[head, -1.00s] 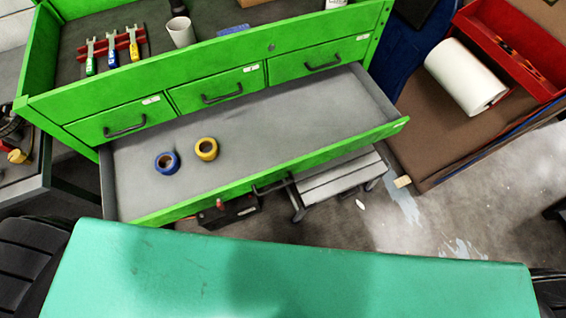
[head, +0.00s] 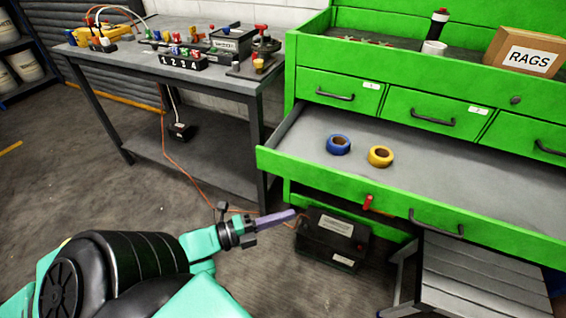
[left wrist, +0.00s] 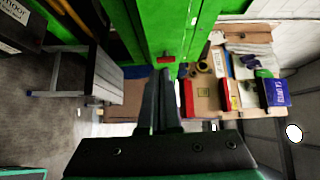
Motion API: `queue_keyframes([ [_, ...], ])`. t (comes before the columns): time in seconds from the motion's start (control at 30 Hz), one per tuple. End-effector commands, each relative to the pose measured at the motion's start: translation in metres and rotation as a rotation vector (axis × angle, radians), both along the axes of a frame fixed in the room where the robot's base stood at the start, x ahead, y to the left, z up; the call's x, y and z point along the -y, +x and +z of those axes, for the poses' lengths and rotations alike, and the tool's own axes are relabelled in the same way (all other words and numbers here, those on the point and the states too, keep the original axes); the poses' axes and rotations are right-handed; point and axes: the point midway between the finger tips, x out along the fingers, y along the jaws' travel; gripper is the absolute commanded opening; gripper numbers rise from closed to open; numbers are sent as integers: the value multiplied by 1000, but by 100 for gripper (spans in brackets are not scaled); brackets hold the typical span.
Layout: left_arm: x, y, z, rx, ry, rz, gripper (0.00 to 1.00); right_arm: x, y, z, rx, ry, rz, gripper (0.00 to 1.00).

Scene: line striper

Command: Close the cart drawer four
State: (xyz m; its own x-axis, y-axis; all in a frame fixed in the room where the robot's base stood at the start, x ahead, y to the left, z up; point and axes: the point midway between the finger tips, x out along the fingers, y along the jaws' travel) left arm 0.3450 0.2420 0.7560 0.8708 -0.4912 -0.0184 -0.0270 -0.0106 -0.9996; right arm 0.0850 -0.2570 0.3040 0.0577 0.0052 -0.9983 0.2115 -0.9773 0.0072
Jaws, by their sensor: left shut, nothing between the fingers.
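The wide bottom drawer of the green cart (head: 410,60) is pulled well out, its grey floor showing. Its green front (head: 335,181) carries a dark handle (head: 437,222). A blue tape roll (head: 338,145) and a yellow tape roll (head: 381,156) lie inside. My right gripper is out of view. No number four is readable on the drawer.
A black box (head: 330,240) and a grey step stool (head: 475,275) stand below the drawer. A grey workbench (head: 185,72) with small parts stands left of the cart.

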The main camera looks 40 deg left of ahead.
Motion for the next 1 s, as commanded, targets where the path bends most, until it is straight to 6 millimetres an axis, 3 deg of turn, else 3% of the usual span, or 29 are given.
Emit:
queue_keyframes([
  [0.17, 13, 9, 14, 47, 13, -27, 0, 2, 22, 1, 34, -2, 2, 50],
  [0.3, 26, 31, 14, 47, 11, -25, 0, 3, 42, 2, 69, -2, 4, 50],
  [0.6, 59, 89, 15, 44, 10, -24, 0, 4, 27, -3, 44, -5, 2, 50],
  [0.8, 50, 118, 13, 39, 12, -24, 0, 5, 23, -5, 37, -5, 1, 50],
  [1.0, 48, 125, 13, 38, 11, -23, 0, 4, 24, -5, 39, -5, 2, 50],
])
